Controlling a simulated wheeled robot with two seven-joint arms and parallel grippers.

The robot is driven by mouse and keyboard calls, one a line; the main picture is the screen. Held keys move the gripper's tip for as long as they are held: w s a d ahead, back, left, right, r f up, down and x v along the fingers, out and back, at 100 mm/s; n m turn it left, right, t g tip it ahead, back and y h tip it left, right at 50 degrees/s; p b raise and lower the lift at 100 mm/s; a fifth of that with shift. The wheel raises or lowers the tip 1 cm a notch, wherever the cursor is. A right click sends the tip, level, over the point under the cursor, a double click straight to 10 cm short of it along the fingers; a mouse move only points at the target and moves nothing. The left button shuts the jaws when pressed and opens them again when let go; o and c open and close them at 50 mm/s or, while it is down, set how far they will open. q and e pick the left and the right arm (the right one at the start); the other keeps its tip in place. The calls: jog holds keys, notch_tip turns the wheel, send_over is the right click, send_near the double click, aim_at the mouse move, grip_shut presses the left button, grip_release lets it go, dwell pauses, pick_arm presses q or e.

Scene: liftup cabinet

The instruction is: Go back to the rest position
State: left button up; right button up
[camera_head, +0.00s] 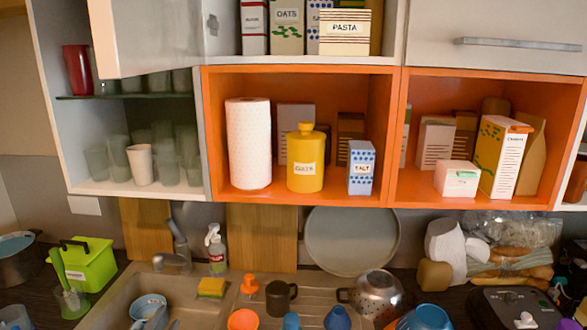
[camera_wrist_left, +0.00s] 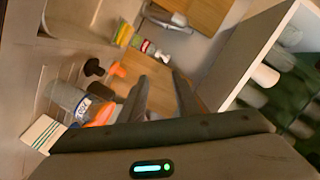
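My left gripper (camera_wrist_left: 160,88) shows in the left wrist view. Its two dark fingers stand apart with nothing visible between them, tilted over the sink side of the kitchen. Neither gripper can be made out in the head view, and my right gripper is in no view. In the head view a pale cabinet door (camera_head: 150,38) stands open at the upper left. A pale door with a bar handle (camera_head: 515,43) covers the upper right compartment and looks closed.
Orange shelves (camera_head: 300,73) hold a paper roll (camera_head: 248,145), a yellow canister (camera_head: 305,165) and boxes. Glasses stand in the left cabinet. Below, the sink (camera_head: 125,290) and counter are crowded with a green caddy (camera_head: 85,262), a colander (camera_head: 375,293) and cups.

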pick_arm(q)
jog(key=s+d+f+n+g, duration=0.35)
jog(key=s+f+g, duration=0.25)
jog(key=s+f, duration=0.95)
jog(key=s+d+f+n+g, duration=0.1)
jog(key=s+f+g, duration=0.1)
jog(key=s, duration=0.6)
jog(key=s+d+f+n+g+h, duration=0.1)
jog(key=s+d+n+g, duration=0.1)
jog(key=s, duration=0.5)
jog(key=s+d+f+n+g, duration=0.1)
jog(key=s+f+g, duration=0.15)
jog(key=s, duration=0.55)
notch_tip(320, 180, down, 34)
jog(key=g+b, duration=0.1)
jog(key=b, duration=0.7)
jog(key=s+a+f+b, duration=0.1)
jog(key=s+f+b, duration=0.2)
jog(key=s+f, duration=0.6)
jog(key=s+a+f+g+b, duration=0.1)
jog(key=s+a+f+b, duration=0.1)
jog(key=s+f, duration=0.7)
notch_tip(320, 180, down, 8)
jog(key=shift+s+r+b, duration=0.25)
jog(key=shift+s+b, duration=0.05)
jog(key=shift+b, duration=0.55)
jog(key=shift+g, duration=0.25)
